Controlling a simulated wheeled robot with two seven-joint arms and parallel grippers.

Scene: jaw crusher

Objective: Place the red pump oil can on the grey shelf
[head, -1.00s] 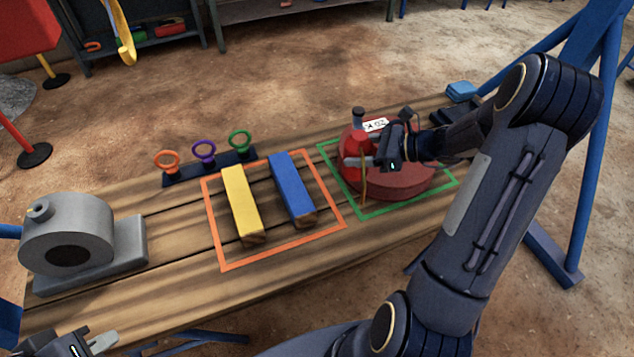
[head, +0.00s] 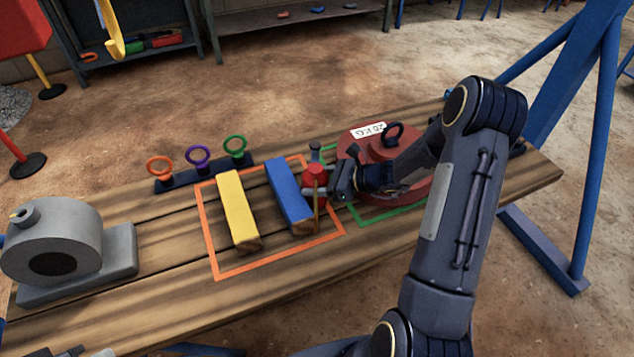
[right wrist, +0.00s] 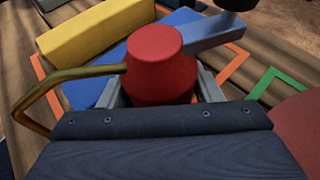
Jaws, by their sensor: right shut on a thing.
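The red pump oil can (head: 317,176) has a grey pump top and a thin brass spout. My right gripper (head: 333,188) is shut on it from the right side and holds it roughly upright, by the right end of the blue bar. In the right wrist view the can (right wrist: 160,65) sits between the grey fingers, with its brass tube at the left. Its underside is hidden. A grey shelf unit (head: 80,25) with small items stands in the background at upper left. Only a bit of my left gripper (head: 95,352) shows at the bottom edge; its jaws are cut off.
On the wooden bench (head: 290,275) are a yellow bar (head: 237,205) and a blue bar (head: 285,190) in an orange frame. A red 20 KG weight (head: 405,150) sits in a green frame. A ring rack (head: 205,172) and grey machine (head: 60,240) stand left. Open floor lies behind.

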